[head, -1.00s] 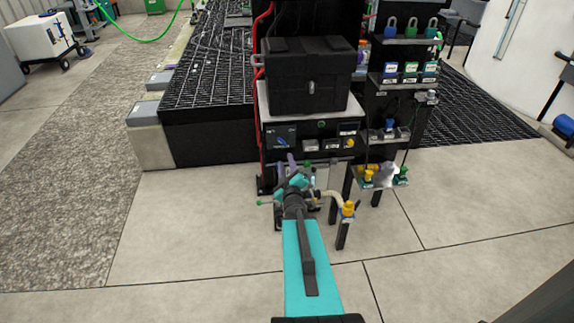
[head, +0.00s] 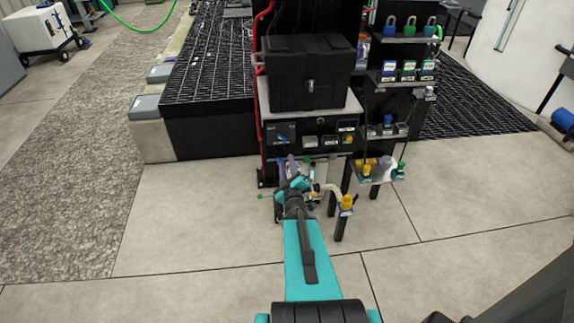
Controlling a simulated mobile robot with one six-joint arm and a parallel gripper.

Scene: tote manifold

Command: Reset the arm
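My arm is teal and black and reaches forward from the bottom of the head view. Its end, my gripper (head: 296,190), is in front of the lower part of the black equipment stand. The fingers are small and overlap with the valves and fittings behind them, so I cannot tell whether they are open or shut or whether they hold anything.
A black tote (head: 307,75) sits on the stand. Padlocks (head: 410,27) and coloured blocks (head: 408,70) fill shelves at right. A small shelf (head: 378,172) holds yellow and green fittings. A yellow-topped post (head: 345,204) stands close right of my gripper. Concrete floor (head: 190,225) is clear at left.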

